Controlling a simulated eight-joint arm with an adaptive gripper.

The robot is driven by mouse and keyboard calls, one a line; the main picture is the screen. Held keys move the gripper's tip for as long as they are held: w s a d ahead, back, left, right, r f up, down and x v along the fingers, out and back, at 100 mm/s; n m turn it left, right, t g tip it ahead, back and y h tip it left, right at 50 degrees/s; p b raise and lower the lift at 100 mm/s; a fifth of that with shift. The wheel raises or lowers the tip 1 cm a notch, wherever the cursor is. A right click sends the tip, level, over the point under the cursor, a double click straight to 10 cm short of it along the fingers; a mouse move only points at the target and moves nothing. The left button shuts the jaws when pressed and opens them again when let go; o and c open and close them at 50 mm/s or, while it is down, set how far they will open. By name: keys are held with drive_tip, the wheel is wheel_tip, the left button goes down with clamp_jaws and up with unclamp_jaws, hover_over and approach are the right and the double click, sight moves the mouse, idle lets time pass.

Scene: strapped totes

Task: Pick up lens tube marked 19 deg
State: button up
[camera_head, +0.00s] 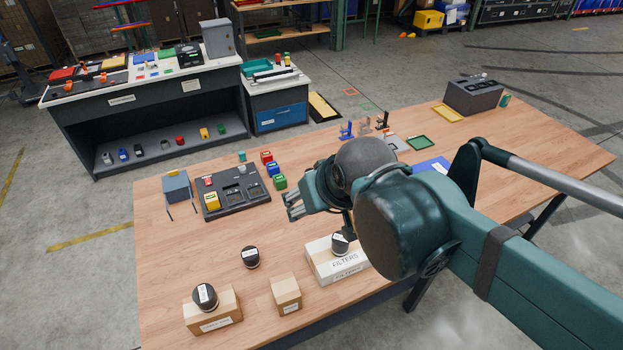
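Several dark round tubes with white labels are on the wooden table (165,265). One tube (205,294) sits on a cardboard box (213,318) at the front left. A second tube (251,258) stands directly on the table. A third tube (340,244) is on the white box marked FILTERS (335,268), below my wrist. The tube labels are too small to read, so I cannot tell which is marked 19 deg. My gripper (288,206) points left above the table, behind the second and third tubes. Its fingers look apart, with nothing seen between them.
A smaller cardboard box (286,293) stands between the tubes. A dark tray (234,199) with coloured blocks beside it lies behind them. My arm covers the right part of the table. Bare wood surrounds the second tube.

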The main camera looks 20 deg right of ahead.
drive_tip(key=w+d+f+m+g+b, duration=0.1)
drive_tip(key=w+d+f+m, duration=0.15)
drive_tip(key=w, duration=0.65)
drive_tip(key=w+d+f+m+g+b, duration=0.1)
drive_tip(key=w+d+m+g, duration=0.2)
drive_tip(key=w, duration=0.6)
drive_tip(key=w+d+f+m+b, duration=0.1)
drive_tip(key=w+d+f+m, duration=0.2)
drive_tip(key=w, duration=0.6)
drive_tip(key=w+d+f+m+g+b, duration=0.1)
drive_tip(key=w+d+f+m, duration=0.1)
drive_tip(key=w+d+f, duration=0.2)
drive_tip(key=w+d+f+m+g, duration=0.1)
drive_tip(key=w+d+f+m, duration=0.2)
drive_tip(key=w+f, duration=0.5)
drive_tip(key=w+d+f+m+g+b, duration=0.1)
drive_tip(key=w+d+f+m, duration=0.2)
drive_tip(key=f, duration=1)
drive_tip(key=shift+w+d+m+b, duration=0.2)
drive_tip(key=shift+w+d, duration=0.3)
drive_tip(key=shift+w, duration=0.3)
drive_tip(key=shift+w+d+m+b, duration=0.15)
drive_tip(key=shift+w+d, duration=0.35)
drive_tip(key=shift+w, duration=0.25)
drive_tip(key=shift+f, duration=0.2)
drive_tip(key=shift+d+f, duration=0.1)
drive_tip(key=shift+f, duration=1.2)
drive_tip(key=shift+f, duration=0.1)
drive_tip(key=shift+f, duration=2.5)
